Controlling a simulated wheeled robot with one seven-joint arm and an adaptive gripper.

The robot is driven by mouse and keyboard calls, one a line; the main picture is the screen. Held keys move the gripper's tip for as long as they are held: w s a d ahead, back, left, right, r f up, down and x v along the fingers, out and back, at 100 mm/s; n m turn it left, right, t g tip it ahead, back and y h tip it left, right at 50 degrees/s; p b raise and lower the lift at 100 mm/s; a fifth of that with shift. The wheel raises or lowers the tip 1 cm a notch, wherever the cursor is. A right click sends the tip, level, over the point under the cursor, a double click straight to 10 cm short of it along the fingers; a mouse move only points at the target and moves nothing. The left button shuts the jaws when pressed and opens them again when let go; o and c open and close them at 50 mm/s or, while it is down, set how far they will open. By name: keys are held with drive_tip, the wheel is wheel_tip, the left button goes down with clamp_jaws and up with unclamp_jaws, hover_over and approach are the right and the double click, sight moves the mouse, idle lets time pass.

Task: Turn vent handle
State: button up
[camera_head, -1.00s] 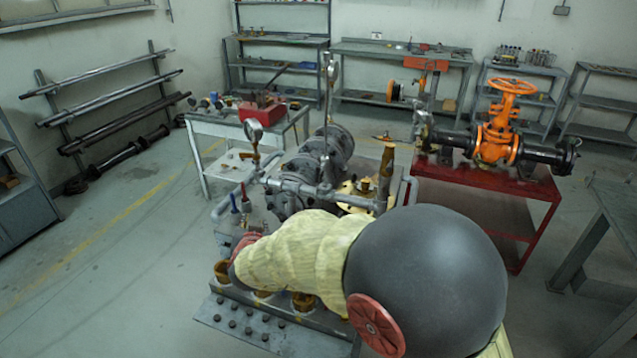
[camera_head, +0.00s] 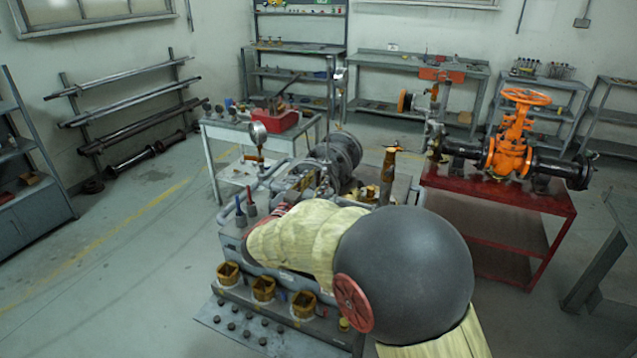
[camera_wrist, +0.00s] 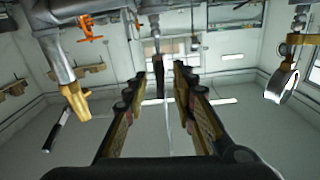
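In the wrist view my gripper (camera_wrist: 160,80) has its two fingers spread, with a gap between the tips. A slim dark handle-like bar (camera_wrist: 158,68) hangs in the picture between the fingertips, below grey pipework. It looks apart from both fingers, but I cannot tell its depth. I take it for the vent handle, though its shape is not clear. In the head view the pump and pipe assembly (camera_head: 335,152) stands beyond my arm. My arm hides the gripper there, and I cannot single out the handle.
A pressure gauge (camera_wrist: 281,82) is at the wrist view's right, and a brass-coloured post (camera_wrist: 75,100) at its left. In the head view, an orange gate valve (camera_head: 509,150) sits on a red table (camera_head: 500,190). Brass cups (camera_head: 263,288) line the near edge. Floor at left is clear.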

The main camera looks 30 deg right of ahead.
drive_tip(key=shift+x, duration=0.85)
drive_tip(key=c, duration=0.3)
drive_tip(key=c, duration=0.4)
clamp_jaws()
